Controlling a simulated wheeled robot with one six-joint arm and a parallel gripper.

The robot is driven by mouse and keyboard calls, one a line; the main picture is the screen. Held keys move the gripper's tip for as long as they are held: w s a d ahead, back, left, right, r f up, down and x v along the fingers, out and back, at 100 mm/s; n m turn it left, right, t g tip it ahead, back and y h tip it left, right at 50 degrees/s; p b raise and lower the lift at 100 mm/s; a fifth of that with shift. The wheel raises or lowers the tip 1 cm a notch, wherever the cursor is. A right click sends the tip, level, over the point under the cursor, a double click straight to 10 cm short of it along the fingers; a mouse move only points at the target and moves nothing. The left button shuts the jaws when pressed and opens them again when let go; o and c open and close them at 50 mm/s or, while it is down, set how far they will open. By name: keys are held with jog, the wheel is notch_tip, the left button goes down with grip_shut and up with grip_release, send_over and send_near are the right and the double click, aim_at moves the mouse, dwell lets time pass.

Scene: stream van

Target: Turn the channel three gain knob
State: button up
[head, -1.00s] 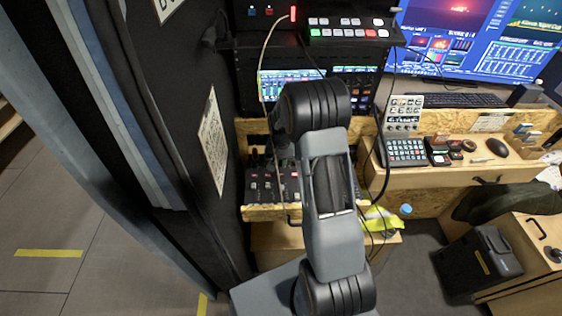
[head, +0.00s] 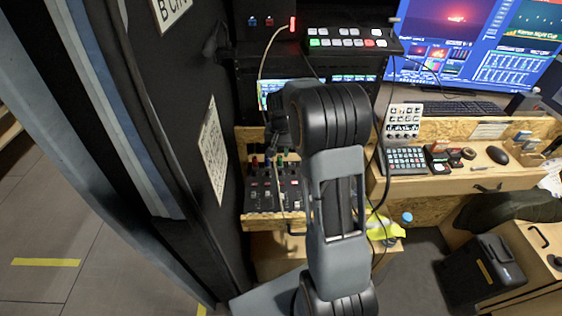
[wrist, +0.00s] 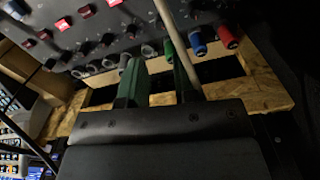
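The mixer (head: 275,195) stands on the low wooden shelf beyond my arm. A red knob (wrist: 228,37), a blue knob (wrist: 197,43) and a green knob (wrist: 168,48) stand in a row along its edge in the wrist view, with a grey knob (wrist: 124,62) to their left. No channel numbers are readable. My gripper (wrist: 155,62) points at this row with its two fingers apart and nothing clearly held. Its tips are close to the green knob; I cannot tell whether they touch it. In the head view my arm hides part of the mixer.
A pale cable (wrist: 178,50) runs across the mixer, close to the fingers. Screened equipment (head: 315,70) stands above the shelf. A dark wall panel (head: 190,130) is close on the left. The desk (head: 460,180) with a keypad (head: 406,160) lies to the right.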

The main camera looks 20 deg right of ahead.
jog(key=shift+r, duration=2.1)
jog(key=s+a+r+n+t, duration=0.1)
jog(key=s+a+r+n, duration=0.2)
jog(key=s, duration=0.7)
jog(key=s+a+r+n+t, duration=0.2)
jog(key=s+a+r+n, duration=0.1)
jog(key=s+a, duration=0.4)
jog(key=shift+s+a+r+n+t, duration=0.15)
jog(key=shift+s+a+n+t, duration=0.15)
jog(key=shift+s, duration=1.55)
jog(key=shift+c, duration=0.2)
